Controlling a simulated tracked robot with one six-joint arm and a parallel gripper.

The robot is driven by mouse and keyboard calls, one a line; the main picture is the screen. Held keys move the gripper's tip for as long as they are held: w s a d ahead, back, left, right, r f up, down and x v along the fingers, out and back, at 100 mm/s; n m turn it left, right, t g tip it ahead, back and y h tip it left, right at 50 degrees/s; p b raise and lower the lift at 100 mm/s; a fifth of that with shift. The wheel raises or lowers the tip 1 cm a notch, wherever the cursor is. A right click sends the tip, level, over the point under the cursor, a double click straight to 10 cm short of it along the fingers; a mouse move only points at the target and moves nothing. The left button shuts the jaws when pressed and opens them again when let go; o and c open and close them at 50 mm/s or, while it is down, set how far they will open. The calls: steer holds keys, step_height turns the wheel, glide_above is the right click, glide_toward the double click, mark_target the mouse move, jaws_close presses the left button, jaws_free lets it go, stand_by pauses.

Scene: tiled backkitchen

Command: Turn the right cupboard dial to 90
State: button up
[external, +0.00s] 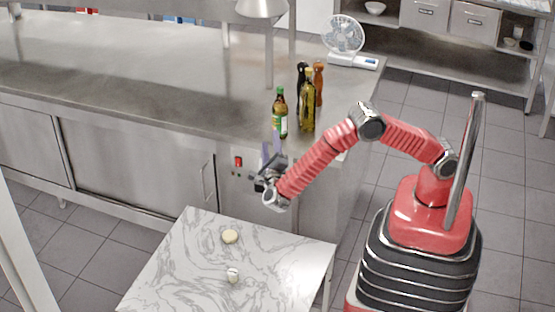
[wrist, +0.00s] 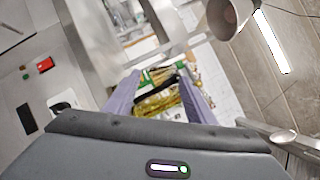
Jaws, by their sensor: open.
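My gripper (external: 270,153) is in front of the steel counter's right-hand control panel (external: 227,190), close to the panel and below the countertop. It is open, with its two lilac fingers (wrist: 159,74) apart in the wrist view and no object held. A red switch (external: 238,160) sits on the panel just left of my gripper; it also shows in the wrist view (wrist: 45,65). A small white and black fitting (wrist: 62,103) on the panel may be a dial, but its setting cannot be read. My gripper hides part of the panel in the external view.
A green-labelled bottle (external: 280,115), an oil bottle (external: 307,108) and two mills stand on the countertop (external: 130,70) above my gripper. A marble table (external: 200,275) with two small items stands in front.

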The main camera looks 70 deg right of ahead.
steer(key=shift+r, duration=0.2)
step_height(320, 180, down, 27)
steer(key=n+g+y, duration=0.1)
steer(key=n+g, duration=0.1)
steer(key=n, duration=0.5)
steer(key=shift+w+a+n+y, duration=0.35)
steer(key=shift+w+n+y, duration=0.05)
steer(key=shift+w, duration=0.05)
steer(key=shift+w+d, duration=0.1)
steer(key=shift+d, duration=0.05)
steer(key=x, duration=1.3)
steer(key=shift+d, duration=0.2)
steer(key=shift+w, duration=0.1)
steer(key=shift+c, duration=0.3)
